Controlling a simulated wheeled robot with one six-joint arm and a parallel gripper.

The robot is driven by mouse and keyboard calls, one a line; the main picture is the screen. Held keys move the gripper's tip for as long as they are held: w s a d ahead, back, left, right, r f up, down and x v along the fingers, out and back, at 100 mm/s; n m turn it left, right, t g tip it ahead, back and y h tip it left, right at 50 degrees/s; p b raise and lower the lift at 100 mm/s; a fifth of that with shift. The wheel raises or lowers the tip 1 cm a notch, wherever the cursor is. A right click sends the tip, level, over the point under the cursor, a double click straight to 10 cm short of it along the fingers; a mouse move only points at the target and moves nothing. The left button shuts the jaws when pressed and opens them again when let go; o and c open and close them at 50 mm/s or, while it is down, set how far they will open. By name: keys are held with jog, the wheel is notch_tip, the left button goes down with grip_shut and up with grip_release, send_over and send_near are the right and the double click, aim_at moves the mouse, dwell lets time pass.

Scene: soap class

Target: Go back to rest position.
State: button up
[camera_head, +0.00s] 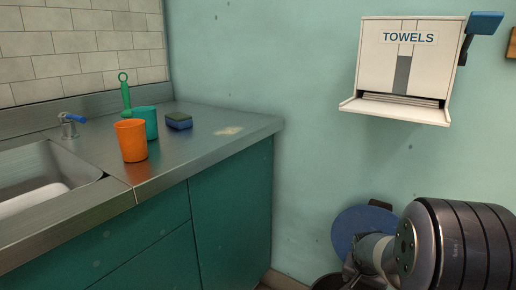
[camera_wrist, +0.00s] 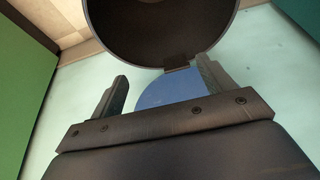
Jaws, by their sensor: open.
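My gripper (camera_wrist: 164,82) is open in the wrist view, its two dark fingers spread apart with nothing held between them. Beyond the fingers are the blue lid (camera_wrist: 172,90) and the dark round opening of a bin (camera_wrist: 160,35). In the head view my arm reaches in from the lower right, in front of the blue lid (camera_head: 352,224). The gripper's fingers cannot be made out clearly there.
A sink (camera_head: 45,172) is at far left. A towel dispenser (camera_head: 403,65) hangs above my arm.

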jog(key=b+x, duration=0.4)
jog(key=x, duration=0.4)
jog(key=s+a+r+n+y+p, duration=0.1)
jog(key=a+r+p, duration=0.4)
jog(key=r+p, duration=0.6)
jog(key=s+a+r+n+p, duration=0.3)
jog(key=a+r+p, duration=0.2)
jog(key=r+p, duration=0.7)
jog(key=s+a+r+n+y+p, duration=0.1)
jog(key=a+r+p, duration=0.4)
jog(key=r+p, duration=0.6)
jog(key=shift+s+r+n+t+y+p, duration=0.35)
jog(key=shift+n+p, duration=0.55)
jog(key=shift+p, duration=2.8)
jog(key=shift+a, duration=0.15)
